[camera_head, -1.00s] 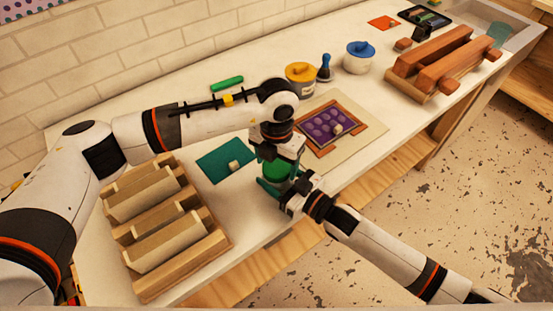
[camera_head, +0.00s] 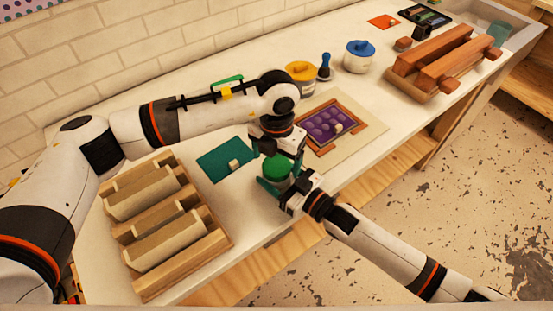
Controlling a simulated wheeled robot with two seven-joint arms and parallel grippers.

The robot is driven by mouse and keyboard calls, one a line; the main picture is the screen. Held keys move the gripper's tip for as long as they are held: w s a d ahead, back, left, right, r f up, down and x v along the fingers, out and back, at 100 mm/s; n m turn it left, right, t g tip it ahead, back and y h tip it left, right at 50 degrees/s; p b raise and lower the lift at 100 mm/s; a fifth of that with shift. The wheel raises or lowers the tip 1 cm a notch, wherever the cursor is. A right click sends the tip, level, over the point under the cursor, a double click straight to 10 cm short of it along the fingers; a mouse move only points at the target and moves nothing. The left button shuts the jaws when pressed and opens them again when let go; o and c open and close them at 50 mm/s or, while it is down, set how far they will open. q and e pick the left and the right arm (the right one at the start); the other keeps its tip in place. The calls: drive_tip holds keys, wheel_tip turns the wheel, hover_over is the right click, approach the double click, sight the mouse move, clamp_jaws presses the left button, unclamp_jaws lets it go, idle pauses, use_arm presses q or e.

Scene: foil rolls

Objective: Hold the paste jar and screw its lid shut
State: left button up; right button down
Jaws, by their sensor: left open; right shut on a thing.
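The paste jar's round green lid (camera_head: 277,168) shows near the front edge of the worktop. The jar body below it is mostly hidden by my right gripper, and whether the lid is fully seated cannot be seen. My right gripper (camera_head: 272,188) reaches in from the lower right and is shut on the jar. My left gripper (camera_head: 277,156) points down from above at the lid. Its jaws are open, and its fingers are near the lid's far side; contact cannot be told.
A wooden rack (camera_head: 165,225) stands at the left. A teal mat (camera_head: 226,160) lies behind the jar, and a purple tray (camera_head: 325,125) lies to the right. Yellow-lidded (camera_head: 300,75) and blue-lidded (camera_head: 358,57) jars stand farther back. Wooden rollers (camera_head: 445,60) sit at the far right.

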use_arm(q)
wheel_tip(320, 180, up, 11)
drive_tip(key=shift+f, duration=0.15)
use_arm(e)
drive_tip(key=shift+c, duration=1.3)
unclamp_jaws()
use_arm(q)
wheel_tip(320, 180, down, 2)
drive_tip(key=shift+f+b, duration=0.15)
drive_tip(key=shift+b, duration=0.95)
use_arm(e)
drive_tip(key=v, duration=1.2)
